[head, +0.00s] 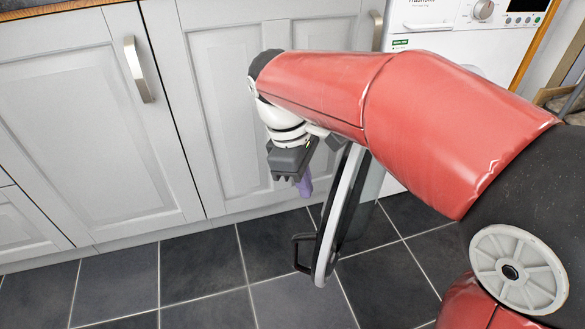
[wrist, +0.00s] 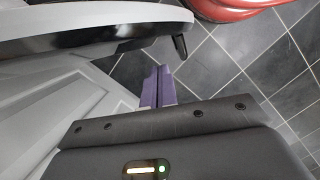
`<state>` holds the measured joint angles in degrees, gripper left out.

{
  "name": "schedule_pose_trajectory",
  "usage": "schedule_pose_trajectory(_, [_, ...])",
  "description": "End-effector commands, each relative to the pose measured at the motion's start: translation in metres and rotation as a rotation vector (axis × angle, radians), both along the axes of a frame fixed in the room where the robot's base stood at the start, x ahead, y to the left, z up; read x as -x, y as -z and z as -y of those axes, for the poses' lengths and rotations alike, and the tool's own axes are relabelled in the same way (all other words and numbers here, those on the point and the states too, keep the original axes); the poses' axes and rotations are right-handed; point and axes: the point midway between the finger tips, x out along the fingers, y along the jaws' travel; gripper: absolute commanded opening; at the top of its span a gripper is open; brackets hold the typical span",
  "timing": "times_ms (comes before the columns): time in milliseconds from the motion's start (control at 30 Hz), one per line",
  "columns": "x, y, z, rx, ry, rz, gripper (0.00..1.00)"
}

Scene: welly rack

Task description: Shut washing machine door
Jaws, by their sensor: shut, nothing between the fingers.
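The white washing machine (head: 440,42) stands at the upper right of the head view, partly hidden behind my red arm. Its round door (head: 340,220) is open and seen nearly edge-on, with a pale rim and dark glass. A black handle (head: 302,253) sticks out on the door's left side. My gripper (head: 305,187) is just left of the door's upper part, pointing down, with its purple fingers together and empty. In the wrist view the fingers (wrist: 158,88) are shut, and the door's rim (wrist: 90,38) crosses the upper left, close to the fingers. I cannot tell whether they touch.
Grey cupboard doors (head: 90,120) with metal handles (head: 138,70) line the wall left of the machine. The dark tiled floor (head: 200,270) is clear in front of them. My arm hides the machine's door opening.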

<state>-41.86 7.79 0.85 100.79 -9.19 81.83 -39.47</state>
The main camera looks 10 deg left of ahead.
Motion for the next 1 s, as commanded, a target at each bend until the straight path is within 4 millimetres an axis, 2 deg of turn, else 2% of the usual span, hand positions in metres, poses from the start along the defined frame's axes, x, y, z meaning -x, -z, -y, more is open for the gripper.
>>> schedule_pose_trajectory(100, [0.002, 0.001, 0.015, -0.002, 0.002, 0.002, 0.0])
schedule_pose_trajectory(200, [0.002, 0.002, 0.022, -0.001, 0.001, 0.0, 0.0])
schedule_pose_trajectory(633, [0.003, 0.001, 0.025, -0.001, 0.0, 0.001, 0.0])
schedule_pose_trajectory(767, [0.004, 0.001, 0.032, -0.002, -0.012, 0.002, 0.0])
schedule_pose_trajectory(867, [0.008, 0.001, 0.045, -0.002, -0.039, 0.002, 0.0])
schedule_pose_trajectory(1000, [0.015, 0.001, 0.078, -0.003, -0.107, 0.003, 0.0])
